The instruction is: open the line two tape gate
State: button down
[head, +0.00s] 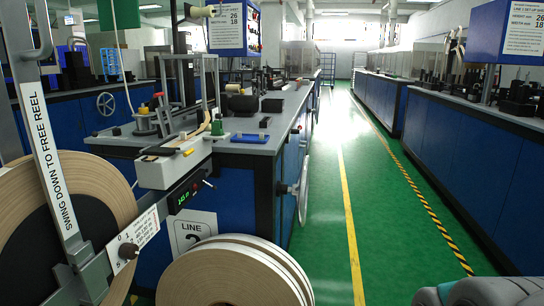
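The tape gate is a grey metal bar (47,150) at the left, labelled "SWING DOWN TO FREE REEL". It stands nearly upright, leaning slightly, and crosses in front of a large tan tape reel (103,182). My gripper is not in view; a grey rounded part, probably of my arm, shows at the bottom right.
More tan reels (235,275) stand at bottom centre, close to the gate's bracket. The line two bench (240,140) carries small tools and has a side handwheel (302,188). The green aisle (350,190) is clear between it and the right benches (470,150).

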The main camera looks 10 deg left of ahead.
aim_at(160, 151)
jog(key=l+u, duration=0.1)
jog(key=u, duration=1.45)
jog(key=k+j, duration=0.05)
